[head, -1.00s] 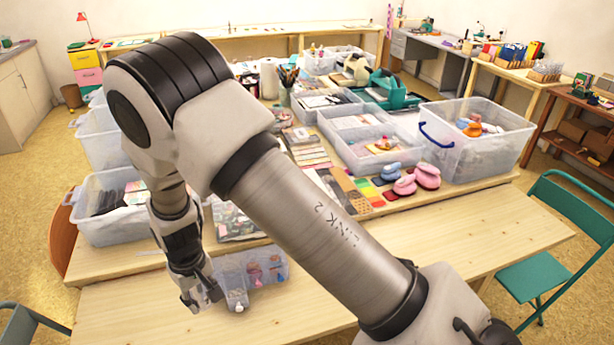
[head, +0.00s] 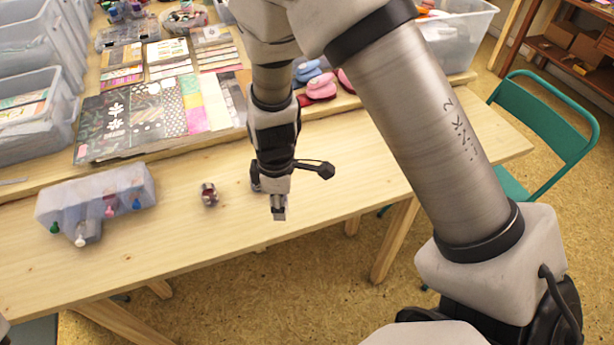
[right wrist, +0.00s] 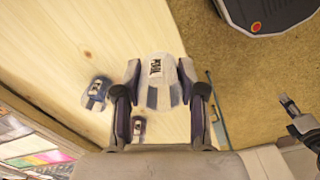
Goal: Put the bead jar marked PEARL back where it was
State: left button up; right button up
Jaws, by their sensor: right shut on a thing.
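My right gripper (head: 278,211) is over the table near its front edge. In the right wrist view the right gripper (right wrist: 160,100) is shut on a pale jar (right wrist: 157,71) with a black-and-white label. I cannot read its letters. Two small labelled jars stand on the table beside the gripper: one jar (head: 209,194) to its left, also in the right wrist view (right wrist: 137,129), and a bluish one (right wrist: 96,93) on the far side, mostly hidden by the gripper in the head view. My left gripper (right wrist: 291,112) shows partly at the wrist view's right edge; its jaw state is unclear.
A teal chair (head: 555,125) stands at the right. The front middle of the table is clear.

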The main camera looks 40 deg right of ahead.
jog(key=p, duration=0.2)
send_over(305, 174)
jog(key=shift+f, duration=0.7)
notch_tip(305, 174, down, 3)
jog(key=shift+f, duration=0.2)
jog(key=shift+s+f, duration=0.1)
jog(key=shift+f, duration=0.05)
jog(key=o, duration=1.1)
jog(key=shift+o, duration=0.2)
notch_tip(305, 174, up, 12)
jog(key=shift+r, duration=0.2)
